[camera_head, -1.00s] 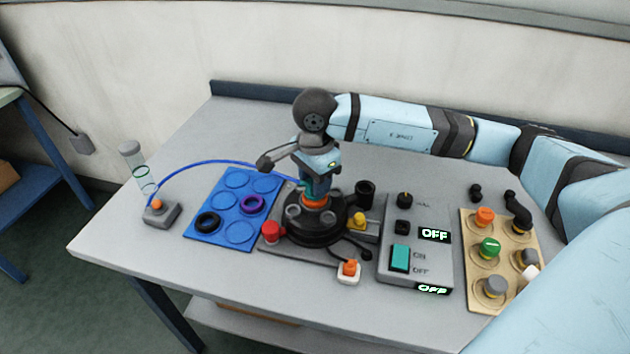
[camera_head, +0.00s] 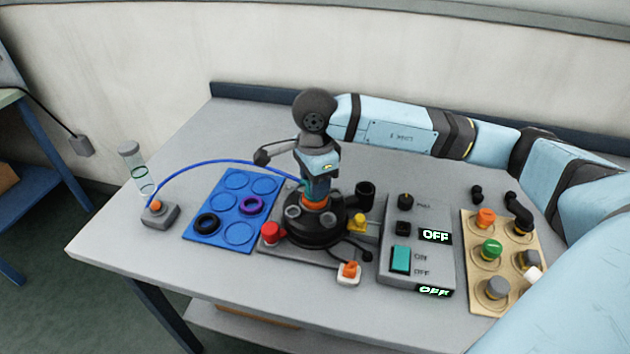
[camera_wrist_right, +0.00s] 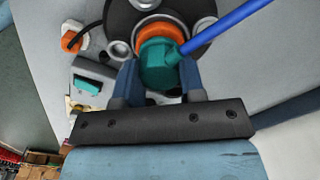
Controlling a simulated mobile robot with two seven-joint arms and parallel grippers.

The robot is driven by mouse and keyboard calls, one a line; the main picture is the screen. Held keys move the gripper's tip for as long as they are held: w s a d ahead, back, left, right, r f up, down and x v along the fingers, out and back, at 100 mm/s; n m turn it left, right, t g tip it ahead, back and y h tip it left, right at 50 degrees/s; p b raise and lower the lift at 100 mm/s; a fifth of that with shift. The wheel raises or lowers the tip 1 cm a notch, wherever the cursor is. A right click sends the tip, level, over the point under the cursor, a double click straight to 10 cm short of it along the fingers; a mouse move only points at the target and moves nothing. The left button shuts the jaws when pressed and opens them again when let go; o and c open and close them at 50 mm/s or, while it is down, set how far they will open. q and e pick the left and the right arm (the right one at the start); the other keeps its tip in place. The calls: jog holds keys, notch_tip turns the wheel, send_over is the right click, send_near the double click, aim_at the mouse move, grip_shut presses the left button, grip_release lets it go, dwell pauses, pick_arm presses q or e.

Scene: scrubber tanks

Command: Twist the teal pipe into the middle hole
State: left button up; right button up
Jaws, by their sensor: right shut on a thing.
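The teal pipe (camera_wrist_right: 158,68) stands over the orange collar (camera_wrist_right: 155,33) in the middle of the black round tank base (camera_head: 315,228). A blue hose (camera_wrist_right: 225,27) leaves its side. My right gripper (camera_wrist_right: 160,82) is shut on the pipe, one finger on each side, pointing down. In the head view my right gripper (camera_head: 317,188) hides most of the pipe, and the orange collar (camera_head: 314,203) shows just below it. How deep the pipe sits in the collar cannot be told. My left gripper is not in view.
The blue hose (camera_head: 215,163) arches left to a small grey box (camera_head: 159,214) beside a clear tube (camera_head: 140,170). A blue tray (camera_head: 215,240) with rings lies left of the base. A switch panel (camera_head: 425,270) reading OFF and a tan board (camera_head: 510,295) of caps stand right.

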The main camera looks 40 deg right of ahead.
jog(key=shift+m, duration=0.6)
jog(key=shift+m, duration=0.8)
jog(key=shift+f+b, duration=0.25)
jog(key=shift+b, duration=0.3)
jog(key=o, duration=1.8)
